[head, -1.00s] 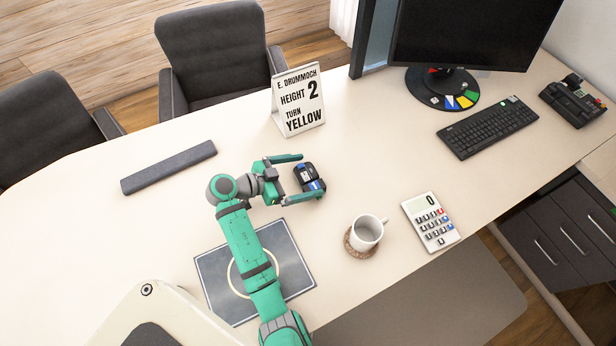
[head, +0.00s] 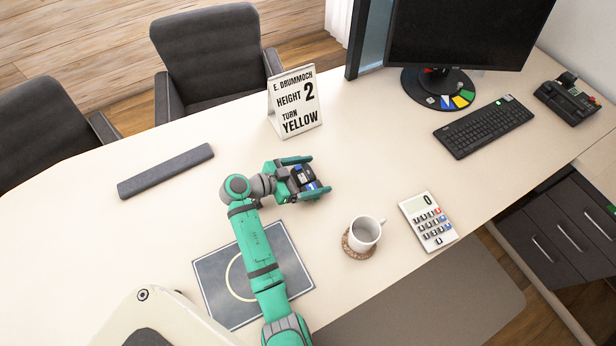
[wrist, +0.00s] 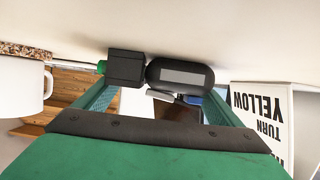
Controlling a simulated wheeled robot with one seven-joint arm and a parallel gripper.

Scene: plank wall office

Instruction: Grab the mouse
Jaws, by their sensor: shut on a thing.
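The mouse (head: 301,178) is a small dark device with blue and light patches, on the desk in front of the sign. My gripper (head: 310,176) has its two green fingers on either side of the mouse and is shut on it. In the wrist view, a dark rounded body with a grey panel (wrist: 181,75) shows between my fingers, beside a black block (wrist: 125,67); I cannot tell which of these is the mouse. My fingers hide part of the mouse's sides. I cannot tell whether it is clear of the desk.
A white sign (head: 295,102) stands just behind the mouse. A white mug (head: 365,233) on a cork coaster and a calculator (head: 428,220) are to the right. A grey pad (head: 210,278) lies in front, and a dark bar (head: 166,170) lies to the left.

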